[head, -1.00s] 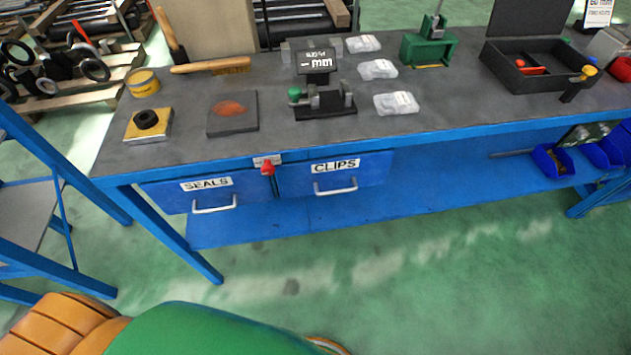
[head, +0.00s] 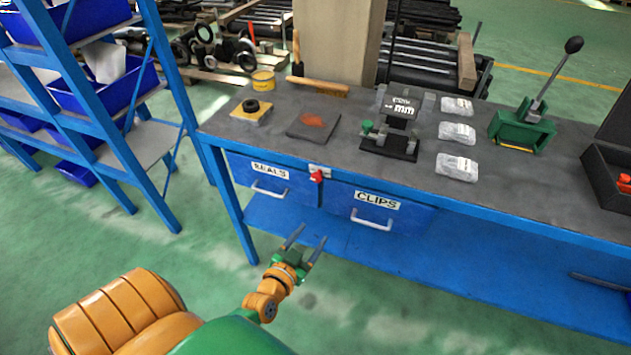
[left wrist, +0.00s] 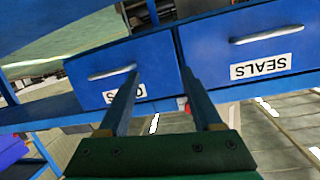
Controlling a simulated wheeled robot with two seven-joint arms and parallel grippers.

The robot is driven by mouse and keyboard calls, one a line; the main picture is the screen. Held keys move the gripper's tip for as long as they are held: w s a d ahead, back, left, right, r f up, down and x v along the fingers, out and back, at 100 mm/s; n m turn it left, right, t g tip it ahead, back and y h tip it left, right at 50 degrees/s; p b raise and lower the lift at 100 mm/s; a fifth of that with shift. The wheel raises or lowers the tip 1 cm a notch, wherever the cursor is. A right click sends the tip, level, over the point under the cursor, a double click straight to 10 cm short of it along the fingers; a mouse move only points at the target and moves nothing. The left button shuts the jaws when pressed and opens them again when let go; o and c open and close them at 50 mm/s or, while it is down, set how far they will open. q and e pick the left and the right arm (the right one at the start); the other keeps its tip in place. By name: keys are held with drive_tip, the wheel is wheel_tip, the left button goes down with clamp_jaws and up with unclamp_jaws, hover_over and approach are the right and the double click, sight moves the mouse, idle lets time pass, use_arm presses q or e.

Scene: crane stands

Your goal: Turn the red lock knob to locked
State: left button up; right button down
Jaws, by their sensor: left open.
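The red lock knob (head: 317,176) sits on a small silver plate at the bench's front edge, between the SEALS drawer (head: 262,185) and the CLIPS drawer (head: 385,217). My left gripper (head: 306,238) is open and empty, in front of and below the drawers, apart from the knob. In the left wrist view the two fingers (left wrist: 162,95) point at the drawer fronts, which appear upside down. A bit of the red knob (left wrist: 183,104) shows there beside the right finger, partly hidden by it. Both drawers look shut. My right gripper is not in view.
A blue shelf rack (head: 150,145) stands at the left. The green floor in front is free.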

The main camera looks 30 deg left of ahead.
sight(316, 179)
use_arm(q)
drive_tip(key=w+a+r+n+t+y, duration=0.1)
drive_tip(key=w+a+r+t+y, duration=0.15)
drive_tip(key=r, duration=0.75)
drive_tip(key=shift+h, duration=0.25)
drive_tip(key=x, duration=0.6)
drive_tip(key=shift+w+a+f, duration=0.25)
drive_tip(key=shift+w+a, duration=0.1)
drive_tip(key=shift+a, duration=0.05)
drive_tip(key=shift+s, duration=0.1)
clamp_jaws()
